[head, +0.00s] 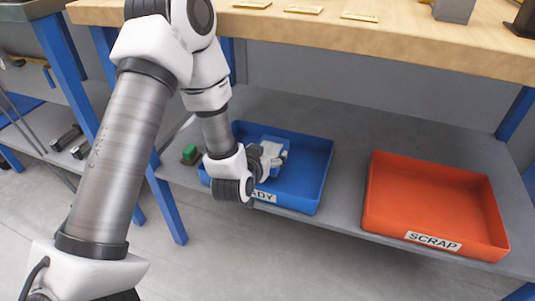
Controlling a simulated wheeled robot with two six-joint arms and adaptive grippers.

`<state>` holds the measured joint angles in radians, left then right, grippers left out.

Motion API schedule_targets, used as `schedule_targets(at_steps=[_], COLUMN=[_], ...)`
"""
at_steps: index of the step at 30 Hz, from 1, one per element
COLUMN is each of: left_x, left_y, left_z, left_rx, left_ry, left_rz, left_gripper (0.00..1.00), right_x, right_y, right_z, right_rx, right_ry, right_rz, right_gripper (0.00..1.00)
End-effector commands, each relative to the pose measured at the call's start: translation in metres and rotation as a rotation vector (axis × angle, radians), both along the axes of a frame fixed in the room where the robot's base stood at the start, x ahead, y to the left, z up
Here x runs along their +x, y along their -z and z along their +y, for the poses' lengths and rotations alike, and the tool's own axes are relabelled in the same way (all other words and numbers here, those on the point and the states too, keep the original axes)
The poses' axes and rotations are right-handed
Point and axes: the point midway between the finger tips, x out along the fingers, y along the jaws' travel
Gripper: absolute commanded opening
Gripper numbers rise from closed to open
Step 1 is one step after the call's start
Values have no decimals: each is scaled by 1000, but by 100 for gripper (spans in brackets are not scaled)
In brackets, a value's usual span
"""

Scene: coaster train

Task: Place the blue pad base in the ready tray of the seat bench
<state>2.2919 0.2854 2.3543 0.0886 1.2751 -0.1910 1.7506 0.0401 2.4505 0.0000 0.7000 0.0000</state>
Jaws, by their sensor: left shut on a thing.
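The blue ready tray (312,178) sits on the lower shelf of the bench, its label partly covered by my left wrist. My left gripper (274,158) is inside the tray's outline in the head view, toward its left half. It is shut on a light blue piece, the blue pad base (284,147), which is partly hidden by the gripper. I cannot tell whether the pad base touches the tray floor. My right gripper is out of view.
An orange scrap tray (435,192) stands right of the ready tray, with bare shelf between them. A small green block (190,153) lies on the shelf at left. The wooden bench top (330,28) overhangs the shelf, and blue legs (165,200) stand at its ends.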

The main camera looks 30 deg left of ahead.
Motion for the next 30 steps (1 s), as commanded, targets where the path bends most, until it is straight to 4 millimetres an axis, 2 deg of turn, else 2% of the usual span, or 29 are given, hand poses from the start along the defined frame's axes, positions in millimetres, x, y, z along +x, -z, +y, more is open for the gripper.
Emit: schedule_targets(at_steps=[14,15,16,26,30], left_x=[0,0,0,0,0], left_y=[12,12,12,12,1], left_z=[0,0,0,0,0], left_rx=[0,0,0,0,0], left_ry=[0,0,0,0,0], left_rz=[-1,1,1,1,0], left_gripper=[34,97,100,100,100], right_x=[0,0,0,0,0], right_y=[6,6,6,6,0], right_z=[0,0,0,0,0], right_rx=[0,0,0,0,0], right_ry=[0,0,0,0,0], right_rz=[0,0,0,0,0], right_gripper=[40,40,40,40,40])
